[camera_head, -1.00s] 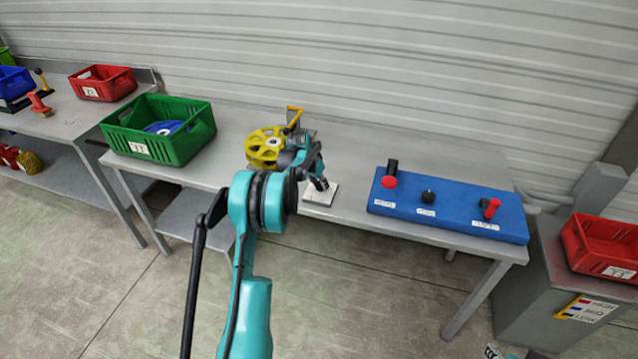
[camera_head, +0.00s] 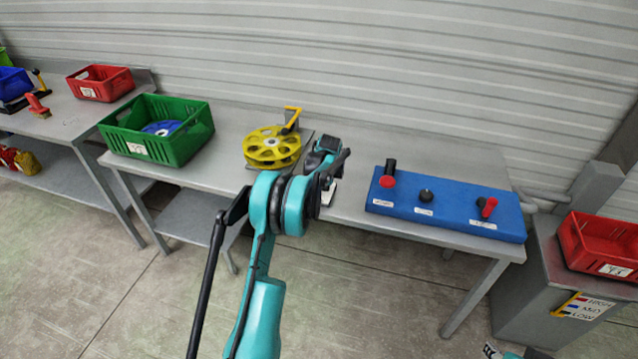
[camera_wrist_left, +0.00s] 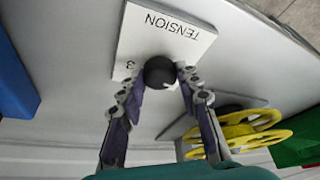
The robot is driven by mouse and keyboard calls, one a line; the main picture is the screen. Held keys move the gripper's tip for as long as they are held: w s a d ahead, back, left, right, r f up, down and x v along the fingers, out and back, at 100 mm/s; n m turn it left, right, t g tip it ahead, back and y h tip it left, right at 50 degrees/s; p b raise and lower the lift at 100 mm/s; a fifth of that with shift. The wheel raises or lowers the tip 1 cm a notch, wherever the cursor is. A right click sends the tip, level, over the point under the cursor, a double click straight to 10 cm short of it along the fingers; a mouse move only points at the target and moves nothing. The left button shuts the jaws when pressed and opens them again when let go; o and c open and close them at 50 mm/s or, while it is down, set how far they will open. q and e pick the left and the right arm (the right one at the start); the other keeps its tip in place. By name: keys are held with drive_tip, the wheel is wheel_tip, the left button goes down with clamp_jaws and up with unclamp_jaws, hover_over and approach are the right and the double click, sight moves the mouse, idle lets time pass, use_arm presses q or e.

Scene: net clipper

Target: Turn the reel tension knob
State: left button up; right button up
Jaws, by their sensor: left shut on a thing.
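The black round tension knob (camera_wrist_left: 159,71) sits on a white plate (camera_wrist_left: 186,38) marked "TENSION" and "3" in the left wrist view. My left gripper (camera_wrist_left: 160,80) is shut on the knob, one finger on each side of it. In the head view my left arm covers the knob and most of the plate (camera_head: 329,193), and the fingertips are hard to make out. The yellow reel (camera_head: 272,147) with its orange handle (camera_head: 292,117) stands on the table just left of the arm. It also shows in the left wrist view (camera_wrist_left: 236,133).
A blue panel (camera_head: 455,212) with several controls lies on the table to the right. A green crate (camera_head: 185,150) holding a blue reel stands at the left. Red crates (camera_head: 600,240) stand on side surfaces. Bare tabletop lies between the plate and the panel.

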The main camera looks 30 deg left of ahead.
use_arm(q)
drive_tip(key=n+g, duration=0.1)
drive_tip(key=n, duration=0.1)
drive_tip(key=n+g, duration=0.1)
drive_tip(key=n, duration=0.2)
drive_tip(key=shift+w+d+n+y+p, duration=0.2)
drive_tip(key=shift+n+y+p, duration=0.1)
drive_tip(key=shift+y+p, duration=0.1)
drive_tip(key=shift+w+n+g+p, duration=0.15)
drive_tip(key=shift+n+g, duration=0.3)
drive_tip(key=shift+n, duration=0.65)
drive_tip(key=shift+s+n+g+p, duration=0.15)
drive_tip(key=shift+n+g, duration=0.3)
drive_tip(key=shift+n, duration=0.65)
drive_tip(key=shift+w, duration=0.1)
drive_tip(key=o, duration=1.1)
drive_tip(key=shift+o, duration=0.2)
drive_tip(key=v, duration=1.1)
drive_tip(key=shift+d+r, duration=0.25)
drive_tip(key=shift+r, duration=0.1)
drive_tip(key=shift+w, duration=0.1)
